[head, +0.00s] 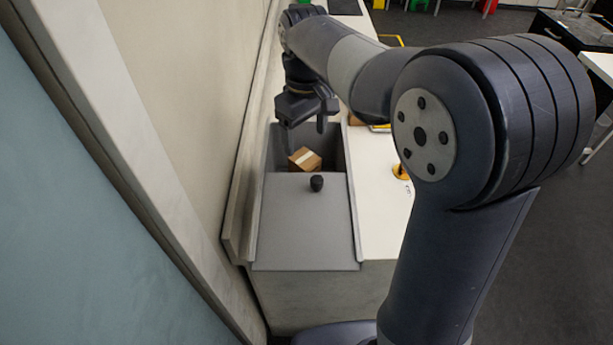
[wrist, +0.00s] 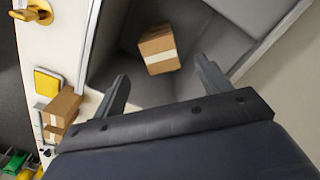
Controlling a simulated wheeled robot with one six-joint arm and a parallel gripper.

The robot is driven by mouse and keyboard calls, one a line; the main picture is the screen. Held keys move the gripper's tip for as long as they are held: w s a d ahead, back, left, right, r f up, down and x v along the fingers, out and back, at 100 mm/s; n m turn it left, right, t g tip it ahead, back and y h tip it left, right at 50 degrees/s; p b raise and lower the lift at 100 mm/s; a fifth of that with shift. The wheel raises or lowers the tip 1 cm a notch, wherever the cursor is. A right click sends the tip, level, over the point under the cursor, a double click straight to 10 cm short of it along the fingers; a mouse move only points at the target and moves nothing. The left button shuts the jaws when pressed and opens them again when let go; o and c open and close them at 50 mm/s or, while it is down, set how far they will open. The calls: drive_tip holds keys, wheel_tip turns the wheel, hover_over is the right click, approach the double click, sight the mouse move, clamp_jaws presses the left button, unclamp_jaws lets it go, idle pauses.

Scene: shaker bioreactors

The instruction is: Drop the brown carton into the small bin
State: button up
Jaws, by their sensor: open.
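The brown carton (head: 305,159) with a pale tape strip lies inside the small grey bin (head: 337,150), seen in the open part behind its grey lid panel. In the wrist view the carton (wrist: 159,49) rests tilted on the bin's floor, beyond my fingertips and apart from them. My gripper (head: 304,124) is above the bin opening. In the wrist view my gripper (wrist: 160,83) has its two fingers spread wide with nothing between them.
A grey lid panel (head: 306,225) with a black knob (head: 317,183) covers the near part of the bin. More brown boxes (wrist: 62,108) and a yellow item (wrist: 47,83) are beside the bin. A wall stands close on the left in the head view.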

wheel_tip(320, 180, up, 11)
idle(0.5)
drive_tip(key=shift+f, duration=0.25)
wheel_tip(320, 180, down, 10)
drive_tip(key=shift+r+p, duration=0.1)
drive_tip(key=shift+p, duration=0.35)
drive_tip(key=shift+r+p, duration=1.6)
drive_tip(key=shift+r, duration=0.25)
drive_tip(key=shift+f, duration=0.1)
